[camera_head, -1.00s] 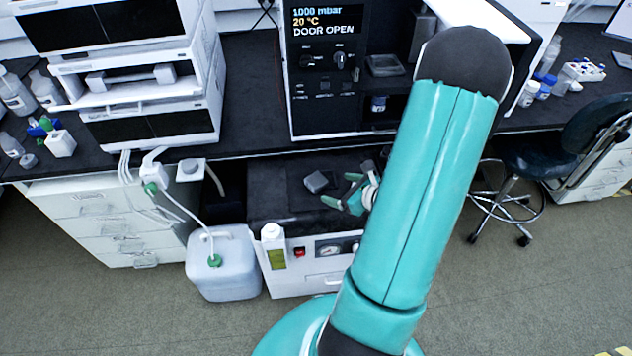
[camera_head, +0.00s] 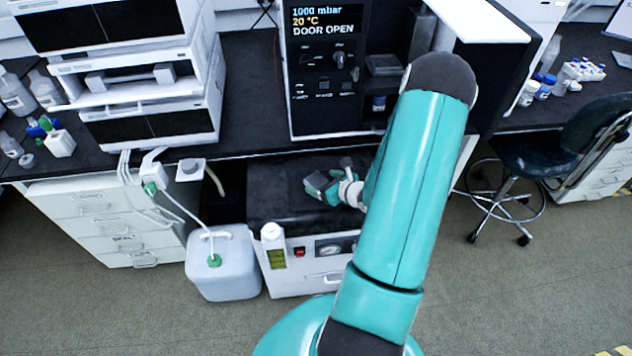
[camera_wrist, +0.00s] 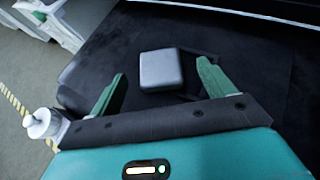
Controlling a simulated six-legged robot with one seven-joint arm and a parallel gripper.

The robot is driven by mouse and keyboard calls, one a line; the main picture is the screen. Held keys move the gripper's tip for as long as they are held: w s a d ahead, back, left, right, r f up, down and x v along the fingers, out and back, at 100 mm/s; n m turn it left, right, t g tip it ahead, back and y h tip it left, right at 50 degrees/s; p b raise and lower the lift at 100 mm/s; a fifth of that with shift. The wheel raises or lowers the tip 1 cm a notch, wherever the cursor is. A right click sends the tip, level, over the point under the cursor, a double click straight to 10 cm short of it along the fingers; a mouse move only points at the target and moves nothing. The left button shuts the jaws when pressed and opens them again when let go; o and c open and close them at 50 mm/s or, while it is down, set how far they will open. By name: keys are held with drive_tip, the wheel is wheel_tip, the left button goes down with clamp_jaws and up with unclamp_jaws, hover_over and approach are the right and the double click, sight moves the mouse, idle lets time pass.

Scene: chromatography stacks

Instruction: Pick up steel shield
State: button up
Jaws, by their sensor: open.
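The steel shield appears to be the small grey block with rounded edges (camera_wrist: 161,69), lying flat on a black surface in the wrist view. My gripper (camera_wrist: 162,70) is open, with one green finger to the left of the block and one to the right. Gaps show between both fingers and the block, and it is not held. In the head view my gripper (camera_head: 322,186) is over the black top of the low cabinet and largely hides the block.
The bench with the black oven panel (camera_head: 322,85) overhangs behind.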

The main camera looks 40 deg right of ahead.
sight(316, 182)
drive_tip(key=x, duration=0.2)
drive_tip(key=shift+w+f, duration=0.15)
drive_tip(key=shift+w, duration=0.2)
drive_tip(key=c, duration=1.2)
